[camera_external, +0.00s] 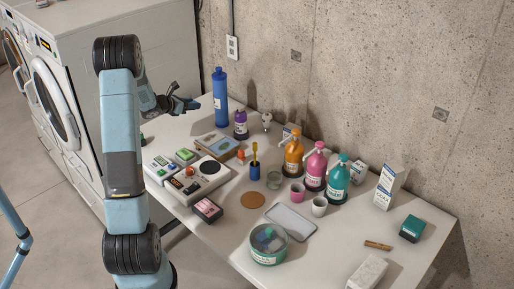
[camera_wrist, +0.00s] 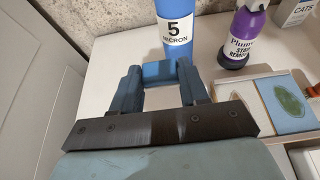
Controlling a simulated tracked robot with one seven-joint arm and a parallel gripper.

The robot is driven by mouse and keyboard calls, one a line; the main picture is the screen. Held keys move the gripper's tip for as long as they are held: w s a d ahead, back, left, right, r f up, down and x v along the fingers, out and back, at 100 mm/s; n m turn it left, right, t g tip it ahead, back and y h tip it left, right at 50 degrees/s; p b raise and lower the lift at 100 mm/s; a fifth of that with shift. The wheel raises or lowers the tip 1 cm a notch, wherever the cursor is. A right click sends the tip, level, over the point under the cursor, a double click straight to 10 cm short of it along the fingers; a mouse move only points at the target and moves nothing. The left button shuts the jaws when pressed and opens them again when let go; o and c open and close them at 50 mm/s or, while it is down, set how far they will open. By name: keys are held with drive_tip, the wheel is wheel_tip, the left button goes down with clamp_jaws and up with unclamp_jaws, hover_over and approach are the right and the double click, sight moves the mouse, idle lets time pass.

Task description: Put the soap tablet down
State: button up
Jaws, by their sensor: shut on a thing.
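My gripper (camera_wrist: 160,80) is shut on a small blue block, which I take as the soap tablet (camera_wrist: 158,72). The block sits between the two fingertips in the wrist view. In the outside view my gripper (camera_external: 188,103) is above the back left of the white table (camera_external: 228,220), left of the tall blue bottle (camera_external: 221,98). The tablet is too small to make out clearly there. In the wrist view the blue bottle (camera_wrist: 174,25), marked "5 micron", stands just beyond the fingertips.
A purple spray bottle (camera_external: 240,124) stands right of the blue bottle.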

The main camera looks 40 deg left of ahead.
drive_tip(key=w+a+f, duration=0.4)
drive_tip(key=w, duration=0.3)
hover_over(200, 115)
drive_tip(key=f, duration=0.5)
drive_tip(key=shift+s, duration=0.2)
drive_tip(key=shift+w+f, duration=0.2)
drive_tip(key=shift+f, duration=0.1)
wheel_tip(200, 115, down, 3)
drive_tip(key=shift+w+a+f, duration=0.1)
drive_tip(key=shift+f, duration=0.05)
drive_tip(key=o, duration=1)
